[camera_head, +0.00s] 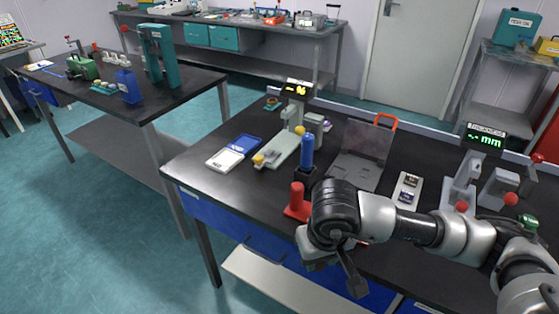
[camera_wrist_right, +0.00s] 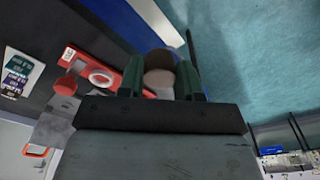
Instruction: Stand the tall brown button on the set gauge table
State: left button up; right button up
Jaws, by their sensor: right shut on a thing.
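My right gripper (camera_head: 336,268) is low at the front edge of the dark bench. In the right wrist view its green-padded fingers (camera_wrist_right: 161,82) are shut on a small round brown thing with a paler face, which looks like the tall brown button (camera_wrist_right: 160,72). The button cannot be made out in the head view. A grey gauge with a red ball knob (camera_head: 460,185) and a display reading "-.- mm" stands at the right. Another pale gauge with yellow knobs (camera_head: 290,135) stands further left; I cannot read which is the set gauge. My left gripper is out of view.
A white sample card (camera_head: 405,188), a clear-lidded tray with an orange handle (camera_head: 385,123) and a blue-and-white pad (camera_head: 232,150) lie on the bench.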

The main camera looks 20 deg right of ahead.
aim_at(269, 152)
jog(key=i+j+z, duration=0.2)
jog(key=i+j, duration=0.25)
jog(key=i+j+z, duration=0.2)
jog(key=i+j, duration=0.25)
jog(key=i+j+z, duration=0.2)
jog(key=i+j, duration=0.2)
jog(key=j, duration=0.3)
